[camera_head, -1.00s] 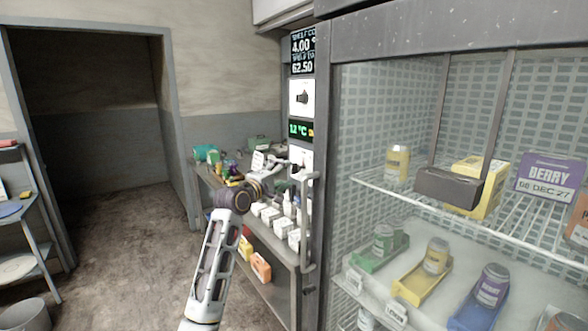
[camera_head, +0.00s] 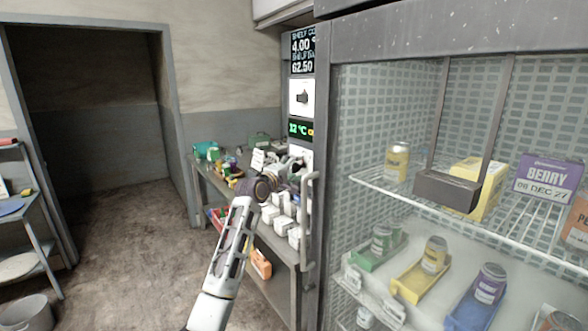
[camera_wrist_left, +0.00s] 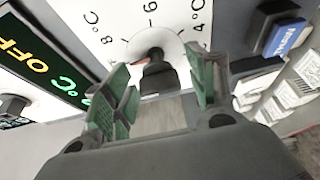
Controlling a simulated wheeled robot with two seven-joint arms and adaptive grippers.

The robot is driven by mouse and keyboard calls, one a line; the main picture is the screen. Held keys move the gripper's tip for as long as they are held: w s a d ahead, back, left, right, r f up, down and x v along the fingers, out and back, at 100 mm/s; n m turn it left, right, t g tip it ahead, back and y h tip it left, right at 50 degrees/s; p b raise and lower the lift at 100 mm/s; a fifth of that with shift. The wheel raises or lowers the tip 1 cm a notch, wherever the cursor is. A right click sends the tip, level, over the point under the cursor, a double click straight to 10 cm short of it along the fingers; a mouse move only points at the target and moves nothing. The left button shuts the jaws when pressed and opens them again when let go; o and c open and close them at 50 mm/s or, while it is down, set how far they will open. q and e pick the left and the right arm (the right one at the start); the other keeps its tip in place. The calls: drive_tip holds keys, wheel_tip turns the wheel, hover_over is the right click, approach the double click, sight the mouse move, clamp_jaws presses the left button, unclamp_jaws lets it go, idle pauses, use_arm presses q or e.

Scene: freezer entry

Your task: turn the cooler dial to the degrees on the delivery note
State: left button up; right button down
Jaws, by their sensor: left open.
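The cooler dial shows in the left wrist view as a dark knob (camera_wrist_left: 155,72) with a small red mark, on a white face (camera_wrist_left: 120,25) marked 8 °C, 6 and 4 °C. In the head view my left gripper (camera_head: 288,168) is at the column beside the cooler and hides most of the dial. A white card (camera_head: 258,160) stands on the bench; its text is unreadable. My right gripper is out of view.
A display (camera_head: 300,130) reads about 12 °C, below another knob panel (camera_head: 302,97) and a shelf screen (camera_head: 302,52). The glass-fronted cooler (camera_head: 480,150) with its door handle (camera_head: 310,220) stands right. The bench (camera_head: 203,178) is cluttered with white boxes.

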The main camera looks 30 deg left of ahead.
use_arm(q)
drive_tip(key=c, duration=1)
drive_tip(key=shift+c, duration=0.2)
drive_tip(key=shift+f, duration=0.1)
